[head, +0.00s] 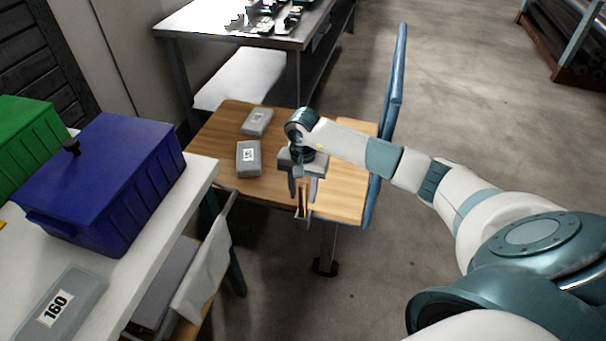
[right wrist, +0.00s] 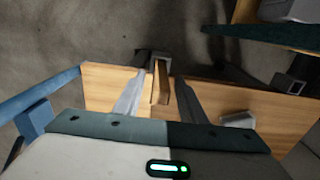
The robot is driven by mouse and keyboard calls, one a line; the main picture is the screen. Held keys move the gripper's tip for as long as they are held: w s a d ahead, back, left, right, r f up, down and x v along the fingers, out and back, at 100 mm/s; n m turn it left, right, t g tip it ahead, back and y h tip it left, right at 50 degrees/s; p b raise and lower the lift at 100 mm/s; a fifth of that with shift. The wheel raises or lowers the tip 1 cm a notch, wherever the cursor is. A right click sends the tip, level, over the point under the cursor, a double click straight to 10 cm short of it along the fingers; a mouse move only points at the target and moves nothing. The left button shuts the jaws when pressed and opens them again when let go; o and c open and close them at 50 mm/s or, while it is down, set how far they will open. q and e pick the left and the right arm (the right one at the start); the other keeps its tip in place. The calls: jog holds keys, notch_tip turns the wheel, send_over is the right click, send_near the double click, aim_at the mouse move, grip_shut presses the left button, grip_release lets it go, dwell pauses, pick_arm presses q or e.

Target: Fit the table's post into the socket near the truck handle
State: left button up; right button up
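A slim wooden post (head: 303,204) is upright at the near edge of the wooden truck deck (head: 345,200), by the blue truck handle (head: 390,130). My right gripper (head: 303,192) points down around it, with its fingers on either side and small gaps showing. In the right wrist view the post (right wrist: 161,85) shows between the fingertips (right wrist: 161,78). A grey socket (right wrist: 153,57) is at the deck edge just beyond the tips. How deep the post sits in it is hidden. My left gripper is not in view.
Two grey labelled boxes, one (head: 249,158) nearer and one (head: 257,122) farther, lie on the deck. A white table (head: 185,215) with a blue bin (head: 120,185) is at left. A metal bench (head: 245,35) stands behind. The floor right of the handle is clear.

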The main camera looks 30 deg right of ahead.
jog(key=shift+r, duration=0.25)
jog(key=shift+r+p, duration=0.75)
jog(key=shift+r, duration=0.05)
notch_tip(320, 180, up, 5)
jog(key=shift+f+p, duration=0.2)
jog(key=shift+p, duration=0.85)
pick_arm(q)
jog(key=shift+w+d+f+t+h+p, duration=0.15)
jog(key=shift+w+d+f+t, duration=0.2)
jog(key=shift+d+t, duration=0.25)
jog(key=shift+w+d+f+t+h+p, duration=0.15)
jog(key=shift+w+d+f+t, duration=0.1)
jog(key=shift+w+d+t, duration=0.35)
pick_arm(e)
jog(key=shift+r, duration=0.8)
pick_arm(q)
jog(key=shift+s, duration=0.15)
